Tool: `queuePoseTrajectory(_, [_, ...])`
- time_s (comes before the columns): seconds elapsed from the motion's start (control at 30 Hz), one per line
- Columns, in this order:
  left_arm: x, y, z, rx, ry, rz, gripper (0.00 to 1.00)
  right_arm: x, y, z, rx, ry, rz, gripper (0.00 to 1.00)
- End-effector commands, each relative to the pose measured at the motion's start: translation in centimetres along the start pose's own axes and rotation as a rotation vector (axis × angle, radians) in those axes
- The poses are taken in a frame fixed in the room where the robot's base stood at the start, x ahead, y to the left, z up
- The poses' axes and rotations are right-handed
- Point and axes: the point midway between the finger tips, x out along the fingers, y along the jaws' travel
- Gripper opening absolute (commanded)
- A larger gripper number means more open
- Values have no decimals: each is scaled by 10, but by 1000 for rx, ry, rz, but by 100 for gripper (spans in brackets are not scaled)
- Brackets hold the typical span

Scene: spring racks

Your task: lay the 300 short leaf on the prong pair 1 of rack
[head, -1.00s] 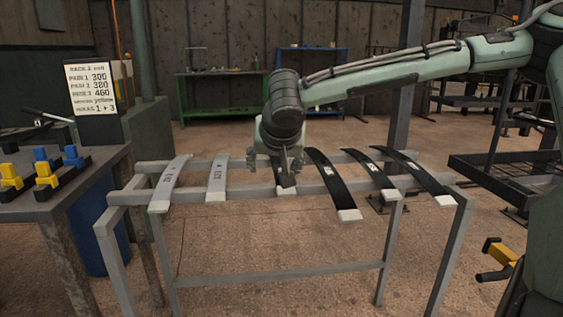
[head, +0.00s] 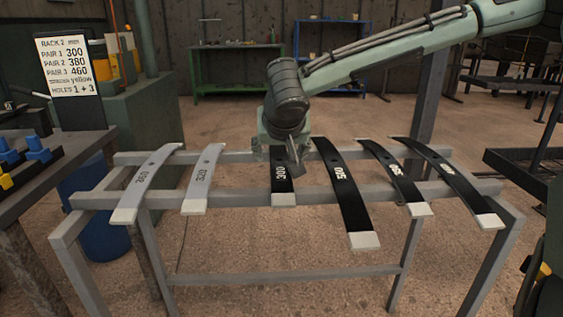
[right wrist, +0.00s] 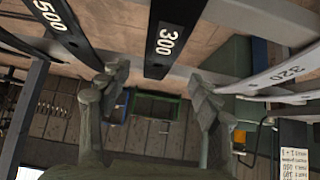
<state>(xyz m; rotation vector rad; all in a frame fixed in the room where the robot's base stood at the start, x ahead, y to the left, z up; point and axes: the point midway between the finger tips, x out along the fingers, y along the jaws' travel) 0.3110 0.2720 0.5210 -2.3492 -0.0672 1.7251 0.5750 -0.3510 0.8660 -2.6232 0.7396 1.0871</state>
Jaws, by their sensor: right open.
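The 300 short leaf (head: 283,185) is black with a pale end. It lies across the grey stand between the grey 320 leaf (head: 203,180) and a longer black leaf (head: 345,195). My right gripper (head: 283,158) is open above the far part of the 300 leaf, pointing down and partly hiding it. In the right wrist view the 300 leaf (right wrist: 168,38) passes between the two open fingers (right wrist: 162,85), which do not appear to touch it. My left gripper is out of view. The prong pairs cannot be made out.
The grey stand (head: 330,270) also carries several neighbouring leaves close by. A sign (head: 70,80) reads rack 2, pair 1 300, pair 2 380, pair 3 460. A dark table (head: 70,150) with blue and yellow blocks (head: 37,148) stands left. A dark rack (head: 520,165) is at the right.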

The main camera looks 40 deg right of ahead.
Motion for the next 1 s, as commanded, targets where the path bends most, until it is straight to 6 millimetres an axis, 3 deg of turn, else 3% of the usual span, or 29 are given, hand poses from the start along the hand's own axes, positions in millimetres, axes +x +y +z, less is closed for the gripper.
queuePoseTrajectory(0.4, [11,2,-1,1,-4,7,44,56,2,-3,0,-1,2,63])
queuePoseTrajectory(0.7, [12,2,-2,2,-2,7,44,61,2,-3,1,0,0,63])
queuePoseTrajectory(1.0, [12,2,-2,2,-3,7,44,61,2,-3,1,0,0,26])
